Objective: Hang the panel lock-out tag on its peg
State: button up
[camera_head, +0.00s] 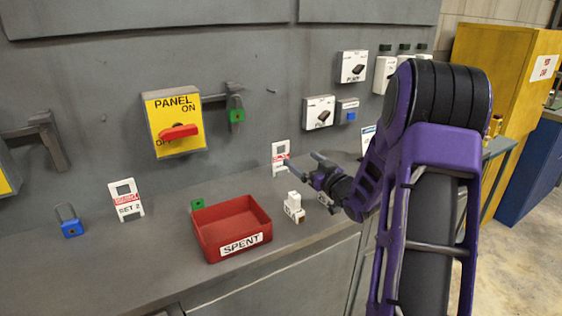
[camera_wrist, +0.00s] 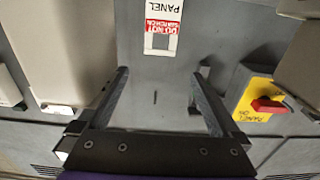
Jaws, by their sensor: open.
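The panel lock-out tag (camera_head: 280,152) is white with a red band and stands against the grey back wall on the bench top. In the wrist view the tag (camera_wrist: 163,27) appears upside down, with "PANEL" and "DO NOT SWITCH ON" readable and a slot in its end. A small dark peg (camera_head: 272,91) sticks out of the wall above the tag; a small dark mark between the fingers in the wrist view (camera_wrist: 155,97) looks like it. My gripper (camera_head: 301,160) is open and empty, right beside the tag in the head view. Its fingers are apart from the tag in the wrist view (camera_wrist: 161,73).
A yellow panel switch (camera_head: 174,124) with a red handle is left of the peg, and a green padlock (camera_head: 236,110) hangs beside it. A red SPENT tray (camera_head: 215,246), a white block (camera_head: 294,207), another tag (camera_head: 126,200) and a blue padlock (camera_head: 70,224) are on the bench.

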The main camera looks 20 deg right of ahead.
aim_at(281, 144)
jog(key=w, duration=0.3)
jog(key=w+a, duration=0.1)
jog(key=w, duration=0.3)
jog(key=w+a, duration=0.1)
jog(key=w, duration=0.3)
jog(key=shift+w+a, duration=0.1)
grip_shut()
